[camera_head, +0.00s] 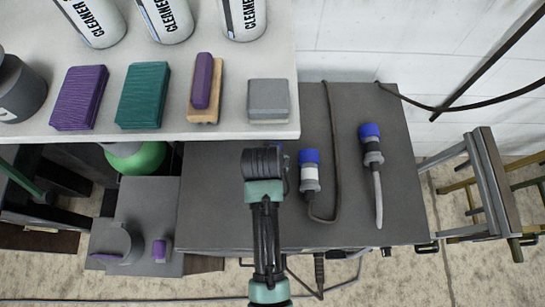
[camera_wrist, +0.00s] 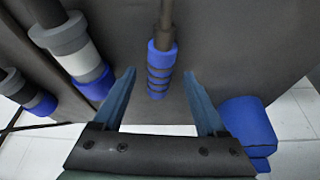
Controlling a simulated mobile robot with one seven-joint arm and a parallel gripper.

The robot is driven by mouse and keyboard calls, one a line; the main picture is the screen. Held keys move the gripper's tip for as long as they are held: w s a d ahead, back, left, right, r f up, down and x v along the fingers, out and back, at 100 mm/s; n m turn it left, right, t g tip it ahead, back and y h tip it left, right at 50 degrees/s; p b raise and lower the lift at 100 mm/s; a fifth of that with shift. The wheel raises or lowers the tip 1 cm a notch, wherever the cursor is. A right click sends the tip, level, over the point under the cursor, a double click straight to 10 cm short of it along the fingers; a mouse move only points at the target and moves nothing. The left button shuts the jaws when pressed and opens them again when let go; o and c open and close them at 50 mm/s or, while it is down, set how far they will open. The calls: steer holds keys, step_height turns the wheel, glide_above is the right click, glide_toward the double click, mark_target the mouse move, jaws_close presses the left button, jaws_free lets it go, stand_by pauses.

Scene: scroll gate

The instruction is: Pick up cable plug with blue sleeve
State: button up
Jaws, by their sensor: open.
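A cable plug with a ribbed blue sleeve (camera_wrist: 157,80) shows in the wrist view, with its dark cable end pointing to the top of the picture. My gripper (camera_wrist: 160,76) is open, with one finger on each side of the blue sleeve in the picture. No contact shows, and the remaining depth gap is hard to judge. In the head view my wrist hides the fingertips and most of this plug.
On the dark cabinet top (camera_head: 230,215) lie a white-banded plug (camera_head: 310,178) and a grey plug (camera_head: 371,150), both blue-ended, with cables. A blue block (camera_wrist: 247,122) is right of my fingers.

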steer(key=shift+x, duration=0.8)
jaws_close()
stand_by(0.9)
